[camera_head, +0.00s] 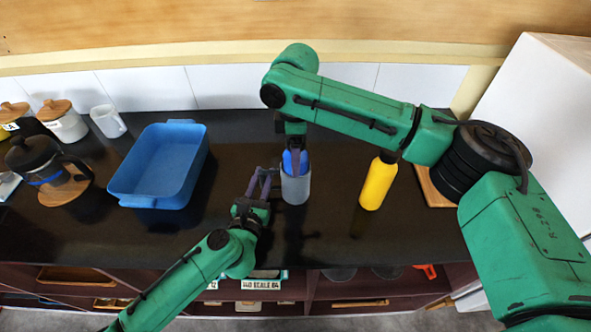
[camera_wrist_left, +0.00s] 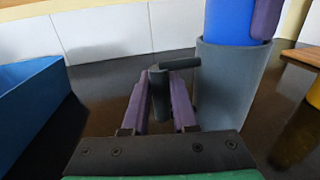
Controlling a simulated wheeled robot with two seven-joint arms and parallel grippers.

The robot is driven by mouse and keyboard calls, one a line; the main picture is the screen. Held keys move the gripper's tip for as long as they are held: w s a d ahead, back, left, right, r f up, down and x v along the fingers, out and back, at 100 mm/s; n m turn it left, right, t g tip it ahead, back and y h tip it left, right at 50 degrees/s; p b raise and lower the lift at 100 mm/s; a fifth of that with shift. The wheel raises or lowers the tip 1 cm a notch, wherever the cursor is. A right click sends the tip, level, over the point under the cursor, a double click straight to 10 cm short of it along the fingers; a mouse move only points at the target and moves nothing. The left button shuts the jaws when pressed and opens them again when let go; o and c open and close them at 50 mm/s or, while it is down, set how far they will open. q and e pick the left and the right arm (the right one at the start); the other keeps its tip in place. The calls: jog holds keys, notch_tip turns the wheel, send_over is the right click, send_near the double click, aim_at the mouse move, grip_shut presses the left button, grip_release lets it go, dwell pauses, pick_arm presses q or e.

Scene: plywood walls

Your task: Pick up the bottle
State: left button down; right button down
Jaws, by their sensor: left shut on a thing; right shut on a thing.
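A blue cylindrical bottle (camera_head: 287,163) stands inside a grey cup-like holder (camera_head: 296,190) on the black counter; its lower part is hidden by the holder. In the left wrist view, the blue bottle (camera_wrist_left: 228,22) rises from the grey holder (camera_wrist_left: 232,92). My right gripper (camera_head: 295,160) reaches down from above and is shut on the bottle's top. My left gripper (camera_head: 263,173) is left of the holder, shut on its dark side handle (camera_wrist_left: 158,98). A yellow bottle (camera_head: 378,185) with a dark cap stands apart to the right.
A blue tray (camera_head: 124,200) lies on the counter to the left. A wooden board (camera_head: 431,190) lies at the right. The counter's front edge is close, with open shelves below.

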notch_tip(320, 180, up, 15)
pick_arm(q)
jog(key=c, duration=0.6)
grip_release()
jog(key=shift+s, duration=0.1)
jog(key=s, duration=0.4)
jog(key=s+a, duration=0.1)
jog(key=s, duration=0.2)
jog(key=s+a, duration=0.1)
jog(key=s, duration=0.3)
jog(key=shift+s+a, duration=0.2)
jog(key=shift+s, duration=0.15)
jog(key=shift+w, duration=0.1)
pick_arm(e)
jog(key=shift+w+f, duration=0.1)
